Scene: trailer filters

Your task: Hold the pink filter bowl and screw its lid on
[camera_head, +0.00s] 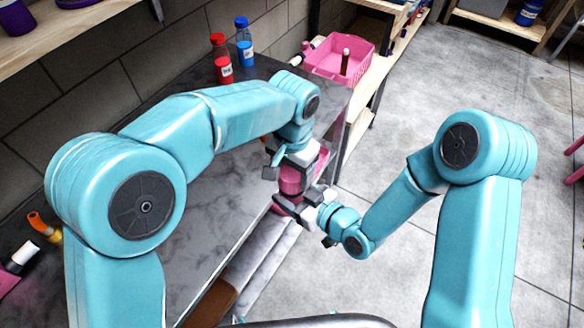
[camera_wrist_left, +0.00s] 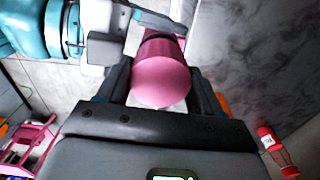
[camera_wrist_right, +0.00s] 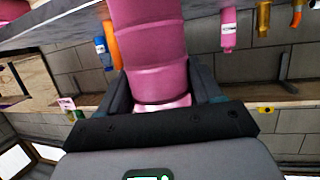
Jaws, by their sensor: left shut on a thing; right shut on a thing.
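The pink filter bowl (camera_head: 287,205) is a banded cylinder over the near edge of the dark bench. Its long body (camera_wrist_right: 150,50) fills the top middle of the right wrist view. My right gripper (camera_head: 308,208) is shut on it from the right. My left gripper (camera_head: 288,165) comes from above and is shut on the smooth, round pink lid (camera_head: 290,182), which also shows between its fingers in the left wrist view (camera_wrist_left: 160,78). The lid sits over the bowl, in line with it. The fingers hide the joint, so I cannot tell how tightly they meet.
A red bottle (camera_head: 221,60) and a blue bottle (camera_head: 244,42) stand at the back of the bench (camera_head: 205,195). A pink crate (camera_head: 325,62) is on a wooden shelf behind. Orange and white-capped bottles lie at far left. Open concrete floor (camera_head: 400,270) is at right.

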